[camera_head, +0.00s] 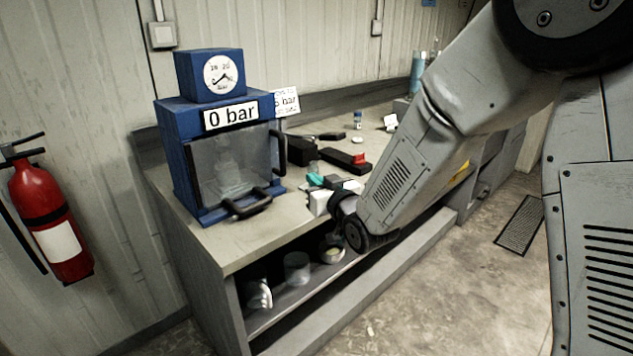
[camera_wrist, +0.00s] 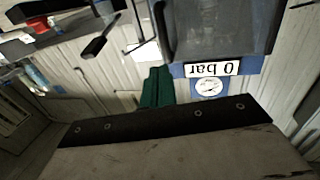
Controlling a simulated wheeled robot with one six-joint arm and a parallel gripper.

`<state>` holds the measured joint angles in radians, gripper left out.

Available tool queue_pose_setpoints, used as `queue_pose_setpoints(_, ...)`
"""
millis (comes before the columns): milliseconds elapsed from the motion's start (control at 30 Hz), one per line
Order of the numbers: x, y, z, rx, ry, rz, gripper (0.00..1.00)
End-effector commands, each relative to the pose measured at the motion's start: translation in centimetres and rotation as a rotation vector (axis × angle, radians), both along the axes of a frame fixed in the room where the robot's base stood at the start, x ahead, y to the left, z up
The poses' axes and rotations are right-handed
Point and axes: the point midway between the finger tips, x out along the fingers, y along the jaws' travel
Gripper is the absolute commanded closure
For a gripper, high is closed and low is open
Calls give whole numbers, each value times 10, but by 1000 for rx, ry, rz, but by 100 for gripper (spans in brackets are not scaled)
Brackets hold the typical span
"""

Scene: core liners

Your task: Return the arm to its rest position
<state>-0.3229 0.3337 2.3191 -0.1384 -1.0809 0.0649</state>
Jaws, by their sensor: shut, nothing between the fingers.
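My arm reaches from the upper right of the head view down to the bench. My gripper (camera_head: 316,180) is over the bench top, in front and to the right of the blue pressure chamber (camera_head: 178,150). Its green fingers (camera_wrist: 157,88) are together in the wrist view, with nothing visible between them. The wrist view shows the scene upside down, with the chamber's "0 bar" sign (camera_wrist: 211,69) to the right of the fingers. My forearm hides part of the bench.
A bench (camera_head: 245,245) carries the chamber, black tools and a red-topped black item (camera_head: 347,160). Jars (camera_head: 297,267) stand on its lower shelf. A fire extinguisher (camera_head: 52,220) hangs on the left wall. Open floor (camera_head: 430,300) lies in front of the bench.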

Motion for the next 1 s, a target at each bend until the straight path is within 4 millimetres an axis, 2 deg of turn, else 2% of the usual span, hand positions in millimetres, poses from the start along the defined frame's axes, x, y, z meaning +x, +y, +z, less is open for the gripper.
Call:
queue_pose_setpoints(67,-3,-2,-2,-7,11,-1,100)
queue_pose_setpoints(167,-5,-5,-20,-46,88,-8,100)
queue_pose_setpoints(267,-14,-12,-60,-129,258,-25,100)
queue_pose_setpoints(300,-21,-17,-76,-168,340,-33,100)
queue_pose_setpoints(400,-46,-38,-97,-258,540,-65,100)
queue_pose_setpoints(500,-78,-65,-102,-333,725,-102,100)
queue_pose_setpoints(667,-145,-113,-87,-419,1005,-163,100)
queue_pose_setpoints(800,-217,-152,-58,-458,1233,-211,100)
queue_pose_setpoints(1000,-317,-191,-11,-457,1471,-261,100)
